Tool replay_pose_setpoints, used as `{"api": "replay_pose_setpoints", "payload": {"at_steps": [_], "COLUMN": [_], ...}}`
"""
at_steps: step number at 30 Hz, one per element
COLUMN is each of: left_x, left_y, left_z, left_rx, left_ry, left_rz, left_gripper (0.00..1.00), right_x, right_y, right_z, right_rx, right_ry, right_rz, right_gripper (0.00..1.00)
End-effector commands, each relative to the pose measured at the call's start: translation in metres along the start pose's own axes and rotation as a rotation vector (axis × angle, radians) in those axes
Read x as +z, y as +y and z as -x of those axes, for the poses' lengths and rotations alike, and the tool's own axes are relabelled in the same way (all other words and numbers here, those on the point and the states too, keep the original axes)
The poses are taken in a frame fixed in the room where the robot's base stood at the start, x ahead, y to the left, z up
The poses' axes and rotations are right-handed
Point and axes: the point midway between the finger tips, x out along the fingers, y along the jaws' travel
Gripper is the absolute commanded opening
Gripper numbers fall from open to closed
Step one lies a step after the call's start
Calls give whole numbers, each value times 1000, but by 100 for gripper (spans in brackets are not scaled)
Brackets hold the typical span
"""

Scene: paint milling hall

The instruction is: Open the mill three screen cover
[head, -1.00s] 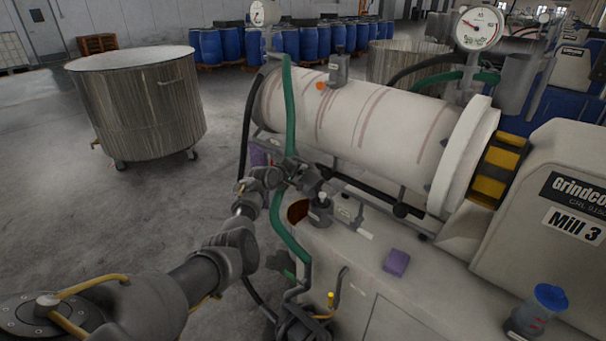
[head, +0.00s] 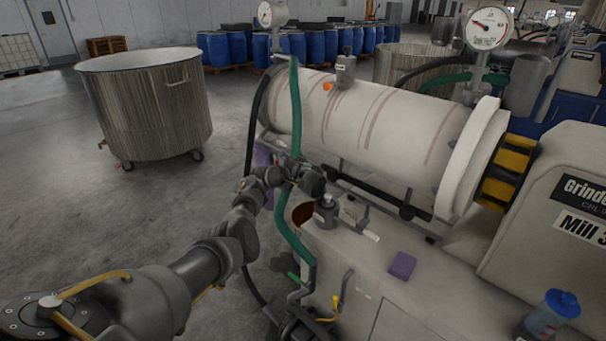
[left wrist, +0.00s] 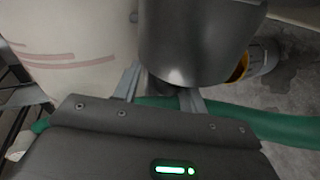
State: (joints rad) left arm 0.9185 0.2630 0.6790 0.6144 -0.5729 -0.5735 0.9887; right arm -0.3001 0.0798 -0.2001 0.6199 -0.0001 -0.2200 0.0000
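Mill 3 (head: 580,228) stands at the right, with its long white milling cylinder (head: 385,120) lying in front of me. My left gripper (head: 300,177) is at the near left end of the cylinder, by a green hose. A dark grey rounded part there (head: 313,182) may be the screen cover; I cannot be sure. In the left wrist view a smooth grey rounded body (left wrist: 195,45) fills the top middle. The two fingers (left wrist: 158,92) stand apart below it, their tips partly hidden behind it. Contact cannot be made out. My right gripper is not in view.
The green hose (head: 295,120) runs down close beside my left gripper. A grey bottle (head: 326,213), a purple block (head: 402,264) and a blue-lidded jar (head: 548,312) stand on the mill's base. A large steel tub (head: 150,110) stands at the left, with open floor around it.

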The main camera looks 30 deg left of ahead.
Motion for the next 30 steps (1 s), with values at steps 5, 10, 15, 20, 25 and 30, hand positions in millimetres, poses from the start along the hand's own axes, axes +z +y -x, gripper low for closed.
{"api": "replay_pose_setpoints", "payload": {"at_steps": [5, 10, 15, 20, 25, 30], "left_x": [0, 0, -1, -1, 0, -1], "left_y": [0, 0, 2, 1, 0, 0], "left_z": [0, 1, 13, 35, 63, 88], "left_rx": [0, 1, 2, 1, 1, 0], "left_ry": [0, 0, 1, 2, 2, 2], "left_rz": [-1, -1, -1, -2, -1, -1], "left_gripper": [45, 45, 45, 45, 45, 45], "right_x": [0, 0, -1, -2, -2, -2], "right_y": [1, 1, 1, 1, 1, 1], "right_z": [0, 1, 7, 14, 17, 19], "right_rx": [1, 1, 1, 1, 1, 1], "right_ry": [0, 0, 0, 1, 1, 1], "right_rz": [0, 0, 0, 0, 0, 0], "right_gripper": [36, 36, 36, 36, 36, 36]}}
